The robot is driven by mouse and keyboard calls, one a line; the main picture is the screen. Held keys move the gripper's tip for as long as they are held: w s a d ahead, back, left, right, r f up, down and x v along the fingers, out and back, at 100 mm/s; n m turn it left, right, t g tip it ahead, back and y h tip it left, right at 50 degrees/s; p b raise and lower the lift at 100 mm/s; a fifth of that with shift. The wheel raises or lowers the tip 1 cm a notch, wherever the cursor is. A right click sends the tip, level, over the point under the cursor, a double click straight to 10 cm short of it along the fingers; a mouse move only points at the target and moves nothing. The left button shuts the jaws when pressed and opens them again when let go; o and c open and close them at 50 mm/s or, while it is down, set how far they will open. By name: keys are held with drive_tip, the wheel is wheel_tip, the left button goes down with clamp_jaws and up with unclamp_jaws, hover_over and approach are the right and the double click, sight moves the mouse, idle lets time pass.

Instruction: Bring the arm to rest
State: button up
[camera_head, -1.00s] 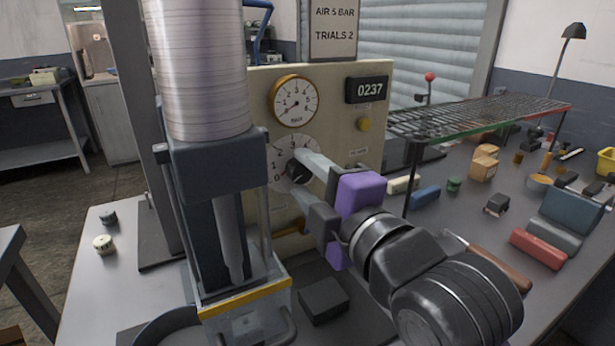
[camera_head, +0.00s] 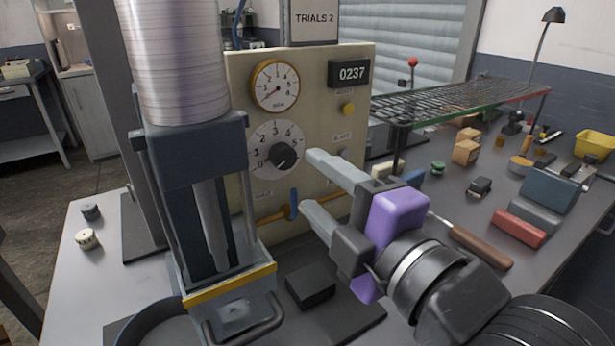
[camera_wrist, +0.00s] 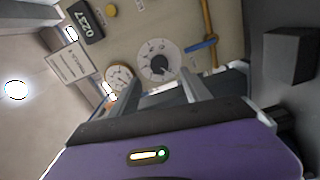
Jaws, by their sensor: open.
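My gripper (camera_head: 312,183) is open and empty, with its two grey fingers apart in front of the beige control panel (camera_head: 358,62). In the head view the fingers point left toward the panel, right of and below the black-knobbed dial (camera_head: 283,156), with a visible gap from the knob. In the wrist view the dial (camera_wrist: 157,62) shows beyond the fingers (camera_wrist: 184,92), and nothing is between them.
A press with a large ribbed cylinder (camera_head: 172,60) stands left of the panel. A blue-handled valve (camera_head: 294,204) sits low on the panel. A black block (camera_head: 311,286) lies below. A wire rack (camera_head: 455,101), a brown-handled tool (camera_head: 480,245) and a red box (camera_head: 520,228) are right.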

drive_tip(key=shift+s+d, duration=0.1)
idle(0.3)
drive_tip(key=d+r+m+t, duration=0.4)
drive_tip(key=r+m, duration=0.1)
drive_tip(key=m, duration=0.2)
drive_tip(key=s+d+f+m+t+h+p, duration=0.4)
drive_tip(key=d+f+m+h, duration=0.4)
drive_tip(key=m, duration=0.4)
drive_tip(key=s+d+f+m+g+p, duration=0.1)
drive_tip(key=s+d+f+g+p, duration=0.1)
drive_tip(key=s+f, duration=0.3)
drive_tip(key=s+d+f+m+g+h+p, duration=0.1)
drive_tip(key=s+f, duration=0.4)
drive_tip(key=s, duration=0.9)
drive_tip(key=s+d+f+m+g+h+p, duration=0.1)
drive_tip(key=s+d+f+g+p, duration=0.3)
drive_tip(key=s, duration=0.6)
wheel_tip(320, 180, down, 2)
drive_tip(key=shift+d+m+g, duration=0.6)
drive_tip(key=shift+o, duration=0.5)
